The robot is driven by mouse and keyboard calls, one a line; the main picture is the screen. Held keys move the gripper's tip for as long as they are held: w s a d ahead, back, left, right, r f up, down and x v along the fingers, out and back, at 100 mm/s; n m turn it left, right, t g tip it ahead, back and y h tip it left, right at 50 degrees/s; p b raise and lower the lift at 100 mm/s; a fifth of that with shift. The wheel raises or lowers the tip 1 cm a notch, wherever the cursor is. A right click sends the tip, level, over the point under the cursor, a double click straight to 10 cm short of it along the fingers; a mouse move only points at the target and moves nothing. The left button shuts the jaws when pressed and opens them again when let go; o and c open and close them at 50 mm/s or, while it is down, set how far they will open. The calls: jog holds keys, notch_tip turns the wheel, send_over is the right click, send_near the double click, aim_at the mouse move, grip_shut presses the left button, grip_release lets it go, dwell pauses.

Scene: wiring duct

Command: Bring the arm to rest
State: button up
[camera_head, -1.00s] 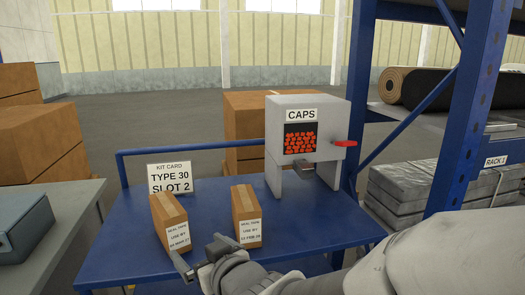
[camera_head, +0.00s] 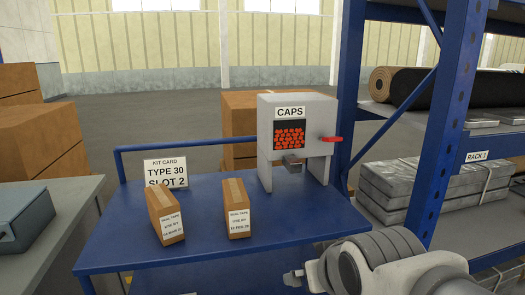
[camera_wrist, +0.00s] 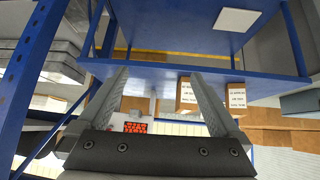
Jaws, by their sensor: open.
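My arm reaches in from the lower right of the head view, with my gripper (camera_head: 294,278) low at the right front of the blue cart. In the wrist view, my gripper (camera_wrist: 160,78) has its two grey fingers spread apart with nothing held between them. The wrist picture looks upside down. In it the cart, two boxes and the caps dispenser show beyond the fingers. In the head view the gripper is apart from both brown boxes.
The blue cart (camera_head: 110,255) bears a left tape box (camera_head: 163,213), a right tape box (camera_head: 236,205), a kit card (camera_head: 165,171) and a caps dispenser (camera_head: 326,112). A blue rack (camera_head: 452,130) stands right, close to my arm. A grey table (camera_head: 75,200) is left.

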jog(key=s+d+m+g+h, duration=0.1)
jog(key=s+d+m+g, duration=0.15)
jog(key=s+d, duration=0.4)
notch_tip(320, 180, up, 14)
jog(key=s+a+p, duration=0.1)
jog(key=s+p, duration=0.1)
jog(key=p, duration=1.2)
jog(key=shift+a, duration=0.25)
